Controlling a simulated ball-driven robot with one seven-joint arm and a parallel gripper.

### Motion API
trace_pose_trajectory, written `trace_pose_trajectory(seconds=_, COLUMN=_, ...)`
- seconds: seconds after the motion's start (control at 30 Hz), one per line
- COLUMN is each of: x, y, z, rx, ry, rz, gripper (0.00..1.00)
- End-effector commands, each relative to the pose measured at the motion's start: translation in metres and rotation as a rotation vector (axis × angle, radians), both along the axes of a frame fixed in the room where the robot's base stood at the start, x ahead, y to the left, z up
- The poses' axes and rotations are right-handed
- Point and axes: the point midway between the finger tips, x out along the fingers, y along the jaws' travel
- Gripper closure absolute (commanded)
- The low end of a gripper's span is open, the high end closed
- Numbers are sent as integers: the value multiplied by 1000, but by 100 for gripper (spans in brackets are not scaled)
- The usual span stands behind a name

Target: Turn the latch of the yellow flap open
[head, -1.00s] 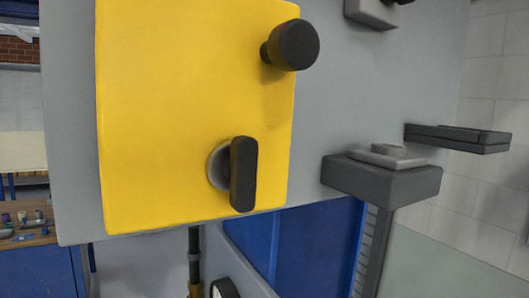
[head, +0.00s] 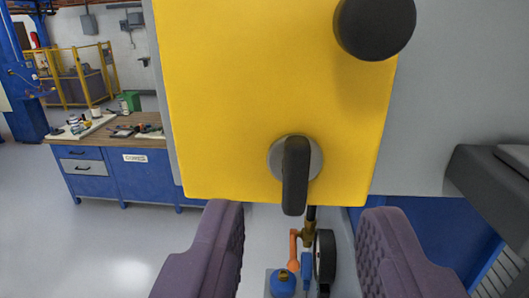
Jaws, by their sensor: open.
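The yellow flap (head: 240,90) fills the upper middle of the head view, mounted on a grey panel (head: 450,70). Its latch (head: 295,178) is a dark upright bar on a round grey base near the flap's lower edge. A black round knob (head: 374,25) sticks out at the flap's upper right. My gripper (head: 300,235) is open and empty, with one purple padded finger on each side below the latch. The fingers appear apart from the latch and flap.
A dark grey block (head: 490,185) juts out at the right. Below the flap are a dark pipe, a gauge seen edge-on (head: 325,258) and a blue fitting (head: 284,283). A blue workbench (head: 125,170) stands far left, with open floor before it.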

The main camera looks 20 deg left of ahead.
Motion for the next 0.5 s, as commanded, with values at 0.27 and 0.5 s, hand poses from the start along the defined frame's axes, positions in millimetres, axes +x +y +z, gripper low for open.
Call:
trace_pose_trajectory(seconds=0.27, x=48, y=12, z=-1, rx=0, ry=0, rz=0, gripper=57)
trace_pose_trajectory(seconds=0.5, x=65, y=16, z=-1, rx=-2, ry=-1, rz=-2, gripper=57)
